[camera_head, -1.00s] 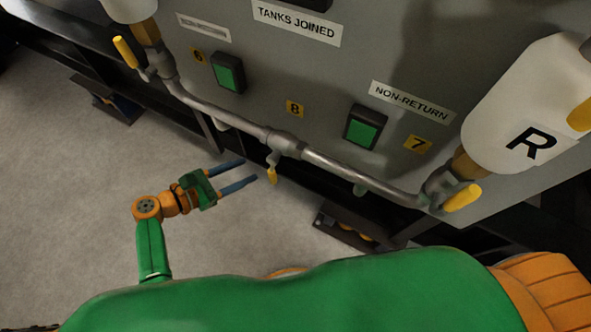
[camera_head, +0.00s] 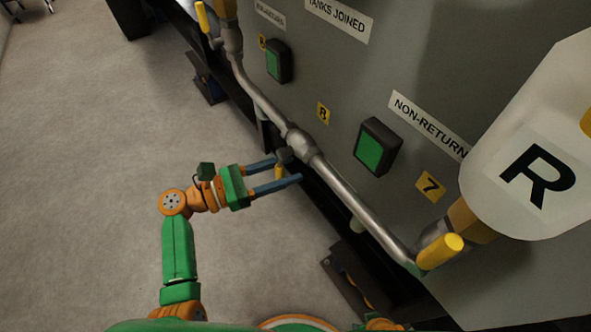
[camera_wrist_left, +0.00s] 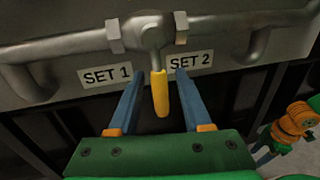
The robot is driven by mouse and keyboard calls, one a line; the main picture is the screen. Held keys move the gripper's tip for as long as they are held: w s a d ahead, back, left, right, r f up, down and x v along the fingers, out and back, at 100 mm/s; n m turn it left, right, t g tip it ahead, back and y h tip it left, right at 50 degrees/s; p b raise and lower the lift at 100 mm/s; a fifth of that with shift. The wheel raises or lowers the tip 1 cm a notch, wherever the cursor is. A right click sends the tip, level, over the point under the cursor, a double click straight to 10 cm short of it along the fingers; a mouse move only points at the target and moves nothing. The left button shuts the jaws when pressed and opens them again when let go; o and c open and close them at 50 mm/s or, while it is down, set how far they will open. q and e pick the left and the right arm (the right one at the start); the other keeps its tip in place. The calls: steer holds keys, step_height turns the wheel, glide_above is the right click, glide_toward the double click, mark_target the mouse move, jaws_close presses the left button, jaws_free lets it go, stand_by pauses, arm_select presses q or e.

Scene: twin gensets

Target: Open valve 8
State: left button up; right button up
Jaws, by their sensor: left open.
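Valve 8 sits mid-pipe under the yellow "8" label (camera_head: 323,113). Its yellow handle (camera_wrist_left: 160,93) hangs down from the valve body (camera_wrist_left: 150,32) in the left wrist view, between the "SET 1" and "SET 2" labels. In the head view the handle (camera_head: 279,172) shows partly, between the fingers. My left gripper (camera_head: 287,170) is open, with its two blue fingers on either side of the handle; it also shows in the left wrist view (camera_wrist_left: 160,82). A gap shows between each finger and the handle.
The metal pipe (camera_head: 346,191) runs along the grey panel. Valve 7's yellow handle (camera_head: 441,250) is at lower right, below a white tank marked R (camera_head: 535,175). Another yellow handle (camera_head: 202,17) is at upper left. Green buttons (camera_head: 370,153) are on the panel. Open floor lies left.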

arm_select(q)
steer(key=shift+x, duration=1.15)
jaws_close()
steer(key=shift+f, duration=0.1)
stand_by(0.4)
